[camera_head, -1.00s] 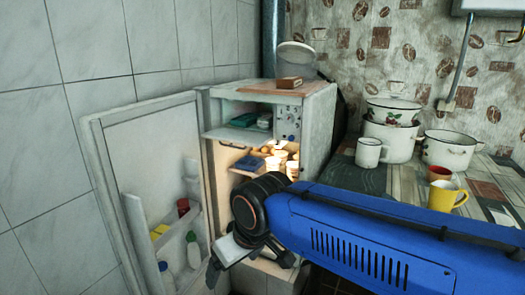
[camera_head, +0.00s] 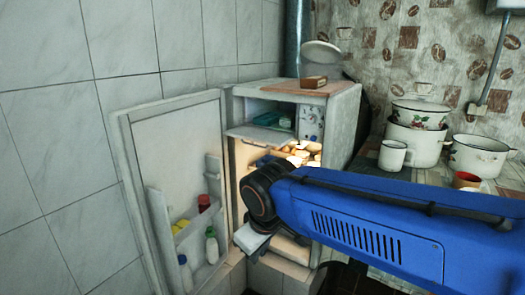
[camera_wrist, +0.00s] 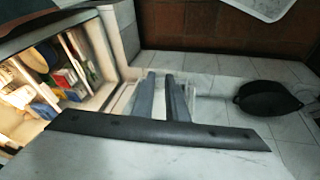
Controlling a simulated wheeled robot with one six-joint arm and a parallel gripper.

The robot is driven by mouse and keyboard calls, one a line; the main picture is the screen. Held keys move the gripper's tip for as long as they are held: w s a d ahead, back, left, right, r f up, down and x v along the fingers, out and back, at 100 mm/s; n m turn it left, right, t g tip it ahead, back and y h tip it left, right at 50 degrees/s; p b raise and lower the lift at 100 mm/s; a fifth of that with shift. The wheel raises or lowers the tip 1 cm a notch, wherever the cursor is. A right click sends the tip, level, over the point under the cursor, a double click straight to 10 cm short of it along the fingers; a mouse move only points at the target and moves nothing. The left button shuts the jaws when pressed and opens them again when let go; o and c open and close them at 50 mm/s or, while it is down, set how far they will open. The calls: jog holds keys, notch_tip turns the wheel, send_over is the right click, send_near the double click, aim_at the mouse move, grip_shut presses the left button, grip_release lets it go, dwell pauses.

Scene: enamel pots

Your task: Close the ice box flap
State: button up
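The small fridge (camera_head: 342,120) stands open against the tiled wall. The ice box flap (camera_head: 255,134) is a pale panel at the top compartment; it is folded down and sticks out flat below the opening. A teal item (camera_head: 272,118) shows inside the ice box. My gripper (camera_head: 252,243) is low in front of the fridge opening, below the flap and apart from it. In the wrist view the two grey fingers (camera_wrist: 163,97) stand slightly apart with nothing seen between them. The lit fridge shelves (camera_wrist: 45,80) are at the left there; I cannot make out the flap.
The fridge door (camera_head: 175,150) stands wide open at the left, with bottles (camera_head: 211,245) in its rack. Enamel pots (camera_head: 415,140) and a red mug (camera_head: 466,180) stand on the counter at the right, behind my arm.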

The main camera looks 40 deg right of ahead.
aim_at(260, 139)
jog(key=w+d+n+h, duration=0.1)
jog(key=w+d+n, duration=0.1)
jog(key=w+d+r+n+g+h, duration=0.1)
jog(key=w+d+h, duration=0.1)
jog(key=d, duration=0.1)
jog(key=w+d+r+n+h, duration=0.1)
jog(key=w+d+n, duration=0.1)
jog(key=w, duration=0.1)
jog(key=shift+d+r+n+g, duration=0.2)
jog(key=shift+r+n+g, duration=0.05)
jog(key=shift+n+g, duration=0.05)
grip_shut()
jog(key=w+d+r+n+t+h, duration=0.1)
jog(key=w+d+r+n+h, duration=0.15)
jog(key=w+n, duration=0.45)
jog(key=w+d+r+n+t+h, duration=0.1)
jog(key=w+r+n+h, duration=0.2)
jog(key=w, duration=0.8)
jog(key=w+d+r+n+t+h, duration=0.1)
jog(key=w+d+r+n+h, duration=0.2)
jog(key=w, duration=0.5)
jog(key=w+d+f+n, duration=0.1)
jog(key=w+d, duration=0.2)
jog(key=d, duration=0.5)
jog(key=shift+w+f+h, duration=0.2)
jog(key=shift+w+h, duration=0.15)
jog(key=shift+h, duration=0.1)
jog(key=shift+r, duration=0.15)
